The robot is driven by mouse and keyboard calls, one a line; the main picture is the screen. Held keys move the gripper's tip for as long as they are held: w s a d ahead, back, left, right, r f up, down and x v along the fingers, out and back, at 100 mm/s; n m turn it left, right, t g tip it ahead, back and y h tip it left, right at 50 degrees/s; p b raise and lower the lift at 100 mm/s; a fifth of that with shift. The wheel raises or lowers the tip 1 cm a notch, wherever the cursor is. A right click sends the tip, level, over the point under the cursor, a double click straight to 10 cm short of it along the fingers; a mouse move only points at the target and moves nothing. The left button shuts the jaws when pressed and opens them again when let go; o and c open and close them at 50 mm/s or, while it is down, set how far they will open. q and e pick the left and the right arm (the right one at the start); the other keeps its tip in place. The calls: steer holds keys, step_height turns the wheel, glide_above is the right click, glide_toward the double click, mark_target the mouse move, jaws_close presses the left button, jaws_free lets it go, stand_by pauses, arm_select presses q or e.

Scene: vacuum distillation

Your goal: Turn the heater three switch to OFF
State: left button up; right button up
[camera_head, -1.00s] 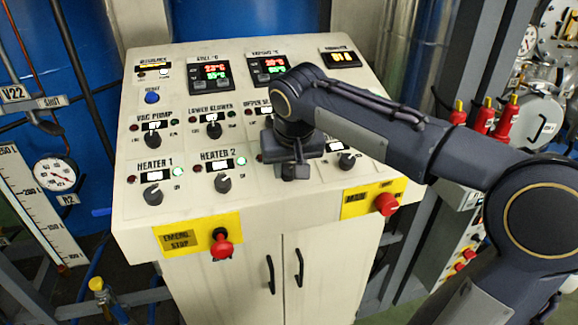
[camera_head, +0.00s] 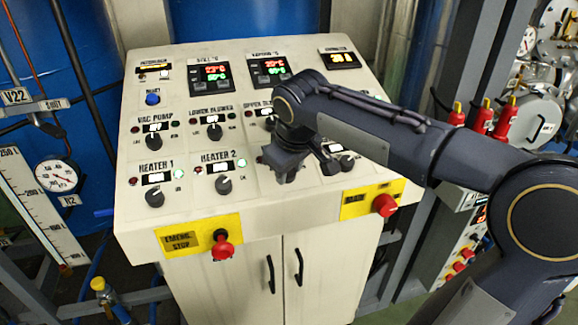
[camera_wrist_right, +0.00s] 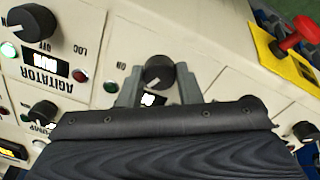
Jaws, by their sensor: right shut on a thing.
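The panel (camera_head: 135,222) carries rows of dark knobs with small lit windows. The heater three switch (camera_wrist_right: 158,73) is a dark round knob in the right wrist view, to the right of the AGITATOR label. My right gripper (camera_wrist_right: 158,87) is shut on it, one finger on each side. An ON mark shows upside down beside it; I cannot tell where its pointer points. In the head view my right gripper (camera_head: 283,170) covers this knob and most of its label, right of HEATER 2. My left gripper is not in view.
The heater 2 knob (camera_head: 223,184) and heater 1 knob (camera_head: 155,197) stand left of the gripper. Red emergency stop (camera_head: 222,247) and main (camera_head: 384,205) buttons project from the front edge. The agitator knob (camera_wrist_right: 32,23) is close by.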

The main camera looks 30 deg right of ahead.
steer(key=n+p, duration=0.1)
steer(key=n, duration=0.4)
steer(key=shift+n, duration=0.4)
stand_by(0.3)
steer(key=o, duration=1)
steer(key=shift+c, duration=0.2)
steer(key=d+v, duration=0.1)
steer(key=v, duration=0.6)
steer(key=shift+s+a+r, duration=0.25)
steer(key=shift+a+r, duration=0.15)
steer(key=shift+a, duration=0.1)
steer(key=shift+s+f, duration=0.1)
steer(key=s+a+f+m+y, duration=0.2)
steer(key=s+f+m, duration=0.3)
steer(key=s+f, duration=0.4)
steer(key=s+a+f+m+t+y, duration=0.1)
steer(key=s+a+f+m+y, duration=0.2)
steer(key=s+f, duration=0.6)
steer(key=a+m, duration=0.1)
steer(key=m, duration=0.1)
steer(key=shift+s+a+m, duration=0.25)
steer(key=shift+m, duration=0.05)
